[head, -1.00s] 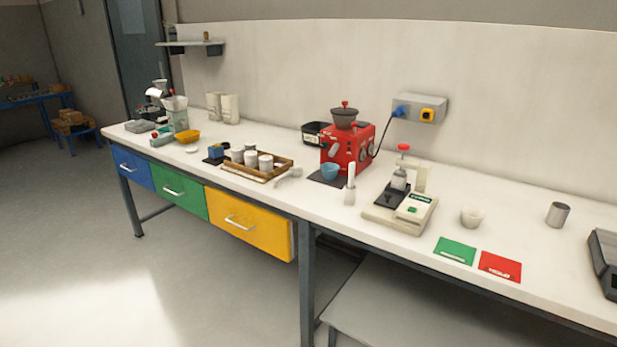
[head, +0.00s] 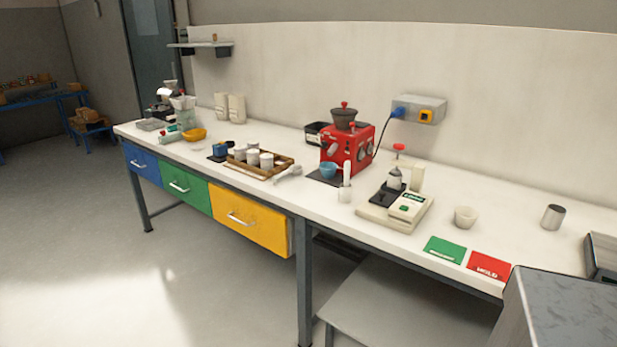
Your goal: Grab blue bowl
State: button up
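The blue bowl (head: 329,170) is small and light blue. It sits on a dark mat (head: 322,179) at the front left of the red grinder machine (head: 348,148), on the white workbench. A white upright cylinder with a cup-like base (head: 346,182) stands close to its right. My gripper is not in view.
The white workbench (head: 480,201) runs along the wall. Left of the bowl is a wooden tray (head: 285,167) with several white cups. A grey block (head: 565,312) fills the lower right corner. The floor at left is clear.

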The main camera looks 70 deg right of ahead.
aim_at(328, 171)
jog(key=u, duration=0.15)
jog(key=k, duration=0.25)
jog(key=u, duration=1.7)
jog(key=k, duration=0.65)
jog(key=z, duration=1.1)
jog(key=k, duration=0.85)
jog(key=z, duration=0.6)
jog(key=i, duration=0.35)
jog(key=z, duration=0.1)
